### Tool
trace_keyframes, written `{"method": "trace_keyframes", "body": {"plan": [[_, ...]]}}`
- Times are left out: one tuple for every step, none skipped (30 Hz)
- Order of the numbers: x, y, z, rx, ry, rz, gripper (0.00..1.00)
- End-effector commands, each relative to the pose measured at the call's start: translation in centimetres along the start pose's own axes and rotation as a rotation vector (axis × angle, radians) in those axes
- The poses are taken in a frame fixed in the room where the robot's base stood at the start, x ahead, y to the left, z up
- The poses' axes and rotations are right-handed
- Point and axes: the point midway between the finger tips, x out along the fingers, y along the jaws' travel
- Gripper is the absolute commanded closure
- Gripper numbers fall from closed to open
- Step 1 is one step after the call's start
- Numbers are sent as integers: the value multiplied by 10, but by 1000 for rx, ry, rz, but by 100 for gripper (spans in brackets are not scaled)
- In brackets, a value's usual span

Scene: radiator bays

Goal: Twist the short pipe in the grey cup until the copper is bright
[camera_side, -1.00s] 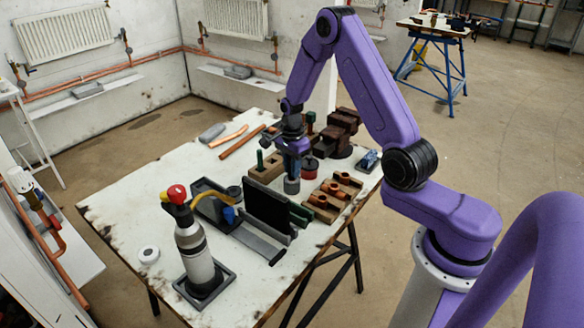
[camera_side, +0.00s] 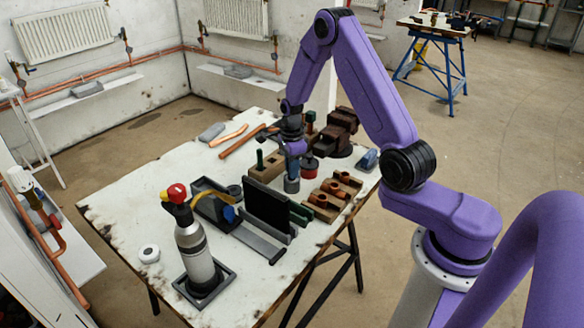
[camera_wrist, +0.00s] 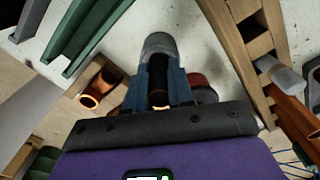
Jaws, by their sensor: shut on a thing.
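The grey cup (camera_side: 291,185) stands upright on the white table, directly below my gripper (camera_side: 292,165). In the wrist view the cup (camera_wrist: 158,43) shows at the top middle, its rim around the end of the short pipe (camera_wrist: 158,72). My gripper (camera_wrist: 158,90) is shut on the pipe, with a blue finger on each side. The pipe looks dark along its visible side, with a bright copper edge at the near end. The part inside the cup is hidden, so I cannot tell how bright it is there.
A wooden block with copper fittings (camera_side: 334,196) stands right of the cup. A red tin (camera_side: 309,167) is close behind it and a wooden rack (camera_side: 265,167) is to the left.

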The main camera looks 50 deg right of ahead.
Motion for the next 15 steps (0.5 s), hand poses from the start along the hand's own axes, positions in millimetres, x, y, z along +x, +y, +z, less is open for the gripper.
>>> {"method": "trace_keyframes", "body": {"plan": [[-2,0,0,0,0,-1,100],[-4,0,0,0,0,-1,100],[-7,0,0,0,0,-1,100],[-9,-1,0,0,0,-2,100],[-12,-1,0,-1,-1,-3,100],[-14,-1,0,-1,0,-2,100],[-16,0,0,-1,0,-2,100],[-18,0,0,-1,0,-2,100],[-21,-1,0,-1,0,-2,100],[-23,-1,0,-1,-1,-3,100],[-25,0,0,-1,0,-2,100],[-28,0,0,-1,0,-2,100],[-30,0,0,-1,0,-2,100],[-32,0,0,-1,0,-2,100],[-35,-1,0,-1,-1,-3,100]]}}
